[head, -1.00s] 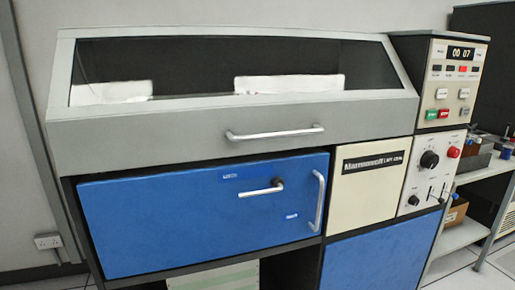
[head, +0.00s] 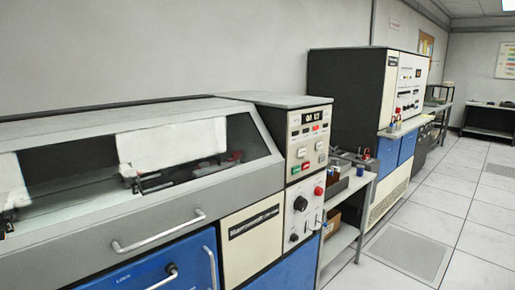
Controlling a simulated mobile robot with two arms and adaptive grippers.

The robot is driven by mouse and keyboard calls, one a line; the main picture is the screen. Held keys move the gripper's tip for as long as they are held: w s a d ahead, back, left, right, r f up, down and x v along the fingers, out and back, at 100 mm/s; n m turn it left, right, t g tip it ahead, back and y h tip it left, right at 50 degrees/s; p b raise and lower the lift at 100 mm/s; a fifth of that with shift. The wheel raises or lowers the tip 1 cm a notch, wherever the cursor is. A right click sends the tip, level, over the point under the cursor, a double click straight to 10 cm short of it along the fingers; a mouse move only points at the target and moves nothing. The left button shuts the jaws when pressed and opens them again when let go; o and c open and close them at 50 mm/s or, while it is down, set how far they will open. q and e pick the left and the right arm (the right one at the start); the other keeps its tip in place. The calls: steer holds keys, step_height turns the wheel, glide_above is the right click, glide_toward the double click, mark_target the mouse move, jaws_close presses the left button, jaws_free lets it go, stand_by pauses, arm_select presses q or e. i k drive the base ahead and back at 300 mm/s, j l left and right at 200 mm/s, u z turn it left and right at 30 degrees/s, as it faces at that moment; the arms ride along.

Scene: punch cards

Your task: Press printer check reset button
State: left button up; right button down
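The printer's upper control panel (head: 308,143) stands right of centre, angled away to the right. It carries a lit counter display, a row of small indicators, and several white, red and green push buttons. Their labels are too small to read, so I cannot tell which is the check reset button. Below it, a white lower panel (head: 310,232) has a black knob (head: 300,203), a round red button (head: 319,191) and small switches. Neither of my grippers is in view.
The grey printer cover (head: 180,207) with a window and handle fills the left. A metal side shelf (head: 351,190) holding small items stands right of the panels. A second black, white and blue machine (head: 346,97) stands beyond. Tiled floor (head: 455,190) is clear at the right.

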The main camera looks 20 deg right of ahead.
mark_target(322, 159)
steer(key=z, duration=1.25)
